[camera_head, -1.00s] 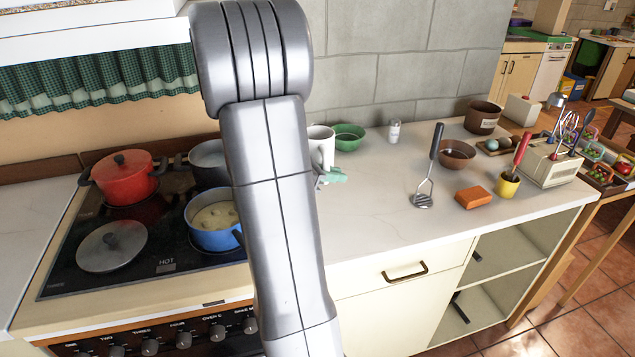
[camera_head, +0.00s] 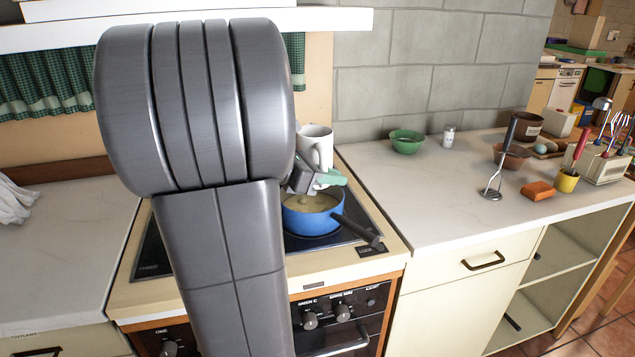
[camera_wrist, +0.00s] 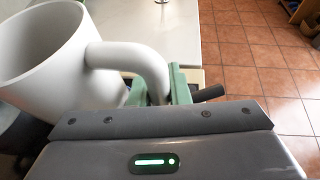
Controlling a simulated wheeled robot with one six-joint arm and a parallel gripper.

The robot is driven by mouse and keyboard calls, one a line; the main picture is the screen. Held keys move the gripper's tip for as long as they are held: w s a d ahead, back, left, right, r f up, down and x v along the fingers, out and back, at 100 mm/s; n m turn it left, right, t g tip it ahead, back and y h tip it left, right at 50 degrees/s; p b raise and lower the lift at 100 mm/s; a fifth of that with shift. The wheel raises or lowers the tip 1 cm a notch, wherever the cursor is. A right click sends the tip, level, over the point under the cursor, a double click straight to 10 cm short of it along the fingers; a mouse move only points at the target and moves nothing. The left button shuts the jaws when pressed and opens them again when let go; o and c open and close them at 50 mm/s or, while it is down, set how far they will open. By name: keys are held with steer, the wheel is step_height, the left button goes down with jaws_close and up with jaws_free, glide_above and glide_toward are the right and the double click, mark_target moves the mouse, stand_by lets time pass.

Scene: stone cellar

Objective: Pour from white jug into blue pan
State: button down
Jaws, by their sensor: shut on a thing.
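The white jug (camera_head: 316,146) is held above the far side of the blue pan in the head view, and looks close to upright. My gripper (camera_head: 328,178) has green fingertips and is shut on the jug's handle. In the wrist view the jug (camera_wrist: 40,50) fills the left side, with its handle between the green fingers (camera_wrist: 160,85). The jug's contents cannot be seen. The blue pan (camera_head: 312,222) sits on the stove's right side with pale yellowish contents, its dark handle pointing front right. My arm hides the left part of the stove.
The stove (camera_head: 378,225) has knobs along its front. On the counter (camera_head: 420,190) to the right stand a green bowl (camera_head: 406,141), a white shaker (camera_head: 448,137), a masher (camera_head: 492,185), an orange block (camera_head: 538,191) and a yellow pot (camera_head: 567,181).

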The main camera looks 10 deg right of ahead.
step_height(320, 180, down, 4)
steer(key=b, duration=0.4)
steer(key=r+n+g+p, duration=0.1)
steer(key=p, duration=0.2)
steer(key=s+r+n+g+p, duration=0.1)
steer(key=r+p, duration=0.1)
steer(key=p, duration=0.2)
steer(key=s+r+n+g+p, duration=0.1)
steer(key=r+p, duration=0.1)
steer(key=p, duration=0.2)
steer(key=shift+n, duration=0.4)
steer(key=shift+a+r+p, duration=0.1)
steer(key=shift+r+p, duration=0.15)
steer(key=shift+p, duration=0.25)
steer(key=p, duration=0.3)
steer(key=shift+r+n+g, duration=0.35)
steer(key=shift+n+g, duration=0.05)
steer(key=shift+r+p, duration=0.15)
steer(key=shift+p, duration=0.7)
